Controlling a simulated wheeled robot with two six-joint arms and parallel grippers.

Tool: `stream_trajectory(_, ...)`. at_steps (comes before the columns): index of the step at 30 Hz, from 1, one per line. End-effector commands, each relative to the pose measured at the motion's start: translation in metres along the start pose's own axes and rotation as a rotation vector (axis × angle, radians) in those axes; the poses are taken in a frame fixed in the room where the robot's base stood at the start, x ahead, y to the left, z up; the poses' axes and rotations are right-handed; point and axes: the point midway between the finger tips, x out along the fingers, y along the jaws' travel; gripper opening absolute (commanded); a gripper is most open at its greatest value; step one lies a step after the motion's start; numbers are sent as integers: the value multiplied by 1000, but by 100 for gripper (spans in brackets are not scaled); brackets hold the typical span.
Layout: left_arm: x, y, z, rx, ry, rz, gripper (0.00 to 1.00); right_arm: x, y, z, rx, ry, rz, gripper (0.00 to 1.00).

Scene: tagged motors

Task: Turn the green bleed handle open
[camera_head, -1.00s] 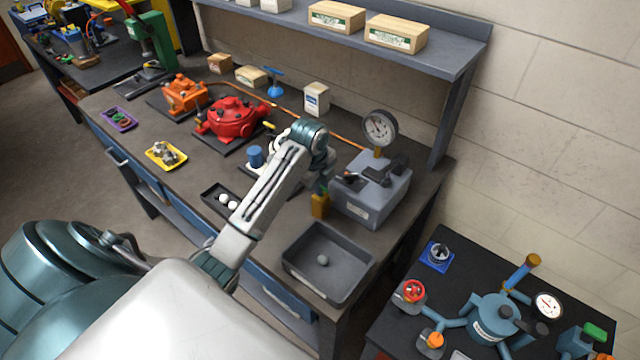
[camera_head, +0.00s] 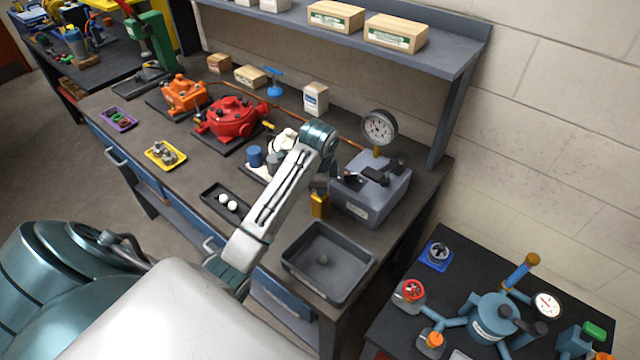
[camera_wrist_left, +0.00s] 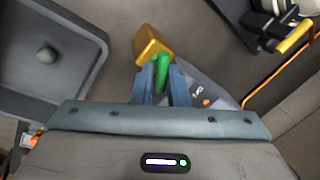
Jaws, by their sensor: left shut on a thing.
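In the left wrist view, the green bleed handle (camera_wrist_left: 161,72) stands between the blue fingers of my left gripper (camera_wrist_left: 161,80), which are shut on it. A yellow-gold block (camera_wrist_left: 153,46) is right beyond the fingertips. The same block shows in the head view (camera_head: 319,206) at the front left of the grey gauge unit (camera_head: 370,193). My left arm reaches over the bench, and its wrist hides the handle in the head view. How far the handle is turned cannot be told. My right gripper is not in view.
A grey tray (camera_head: 327,262) with a small grey knob-like piece is in front of the gauge unit. A round gauge (camera_head: 380,128) rises above the unit. A black tray (camera_head: 226,200) with white balls and a red pump (camera_head: 234,118) are to the left. A shelf (camera_head: 450,62) overhangs the back.

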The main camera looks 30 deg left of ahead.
Motion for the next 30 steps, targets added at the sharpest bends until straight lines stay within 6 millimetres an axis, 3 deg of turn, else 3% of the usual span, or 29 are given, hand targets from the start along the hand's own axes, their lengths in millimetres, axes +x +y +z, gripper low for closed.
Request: stream_trajectory(30,1,-3,-3,-869,-174,2,0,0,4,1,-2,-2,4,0)
